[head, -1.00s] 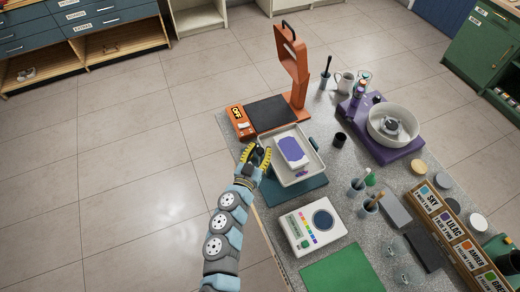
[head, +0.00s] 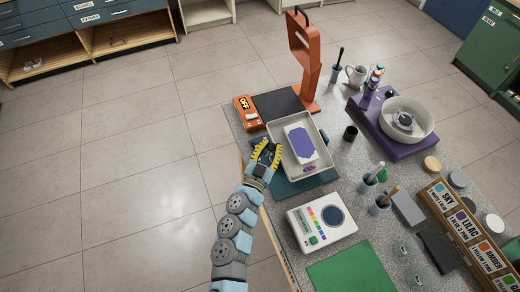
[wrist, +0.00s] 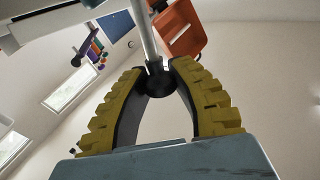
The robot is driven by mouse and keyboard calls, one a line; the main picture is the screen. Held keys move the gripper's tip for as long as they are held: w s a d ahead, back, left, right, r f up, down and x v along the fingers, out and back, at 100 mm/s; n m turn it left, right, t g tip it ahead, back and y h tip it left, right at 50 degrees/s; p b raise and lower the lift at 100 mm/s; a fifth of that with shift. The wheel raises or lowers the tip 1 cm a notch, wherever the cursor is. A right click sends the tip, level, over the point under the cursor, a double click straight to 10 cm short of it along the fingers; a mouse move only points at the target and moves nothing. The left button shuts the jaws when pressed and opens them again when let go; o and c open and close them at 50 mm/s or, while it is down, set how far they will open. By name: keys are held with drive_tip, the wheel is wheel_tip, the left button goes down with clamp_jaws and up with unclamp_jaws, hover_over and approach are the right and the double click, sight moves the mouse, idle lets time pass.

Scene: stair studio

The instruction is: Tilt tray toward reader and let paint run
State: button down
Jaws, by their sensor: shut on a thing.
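The white tray (head: 326,160) stands over a teal mat (head: 288,188), its floor facing the head camera, tilted. A white block or card in it carries a purple paint patch (head: 300,143), with a smaller purple streak (head: 309,168) below, near the lower wall. My gripper (head: 268,152) is at the tray's left side. In the wrist view its yellow-ridged fingers (wrist: 160,78) close around a dark round knob (wrist: 159,84) on a metal rod. The knob's joint to the tray is hidden. The white reader (head: 309,228), with colour swatches and a dark blue disc, lies in front of the tray.
An orange stand (head: 304,60) with a black plate is behind the tray. A small black cup (head: 350,133) and brush pots (head: 367,182) stand to the right. A purple wheel base (head: 405,146) with a white bowl is further right. A green sheet (head: 352,270) lies in front.

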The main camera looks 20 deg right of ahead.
drive_tip(key=shift+s+d+r, duration=0.1)
drive_tip(key=shift+d+r, duration=0.05)
drive_tip(key=shift+r, duration=0.6)
drive_tip(key=c, duration=1)
unclamp_jaws()
drive_tip(key=shift+o, duration=0.9)
drive_tip(key=shift+w+a, duration=0.2)
drive_tip(key=shift+w, duration=0.1)
drive_tip(key=shift+s+f, duration=0.15)
drive_tip(key=shift+f, duration=0.15)
drive_tip(key=shift+s+a+f, duration=0.2)
drive_tip(key=shift+s+a, duration=0.05)
drive_tip(key=shift+a, duration=0.1)
drive_tip(key=v, duration=1.1)
